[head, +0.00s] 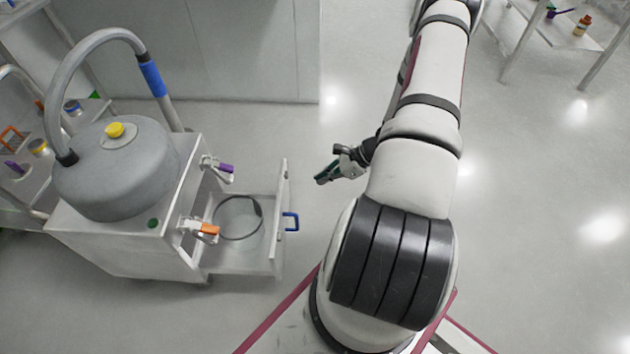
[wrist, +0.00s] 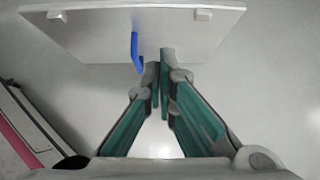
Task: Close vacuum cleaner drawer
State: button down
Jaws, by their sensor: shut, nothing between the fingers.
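The vacuum cleaner (head: 120,245) stands at the left in the head view, a grey drum on a white boxy cabinet. Its drawer (head: 240,255) is pulled out to the right, with a dark coiled cable or hose (head: 238,217) lying in it. A blue handle (head: 291,221) sits on the drawer's front panel. My gripper (head: 325,178) is shut and empty, to the right of the panel and apart from it in the head view. In the wrist view the drawer front (wrist: 95,35) and the blue handle (wrist: 137,52) lie ahead, the handle just left of my fingertips (wrist: 160,58).
Purple (head: 226,168) and orange (head: 208,229) clamp handles stick out from the cabinet above the drawer. A shelf with jars (head: 38,147) stands at far left. The floor between is clear.

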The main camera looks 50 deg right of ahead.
jog(key=b, duration=0.2)
send_near(283, 195)
notch_tip(283, 195, down, 4)
jog(key=shift+w+a+r+b, duration=0.2)
jog(key=shift+w+a+b, duration=0.1)
jog(key=shift+w+a, duration=0.3)
jog(key=shift+w+a+r+b, duration=0.25)
jog(key=shift+w+a, duration=0.25)
jog(key=shift+w, duration=0.1)
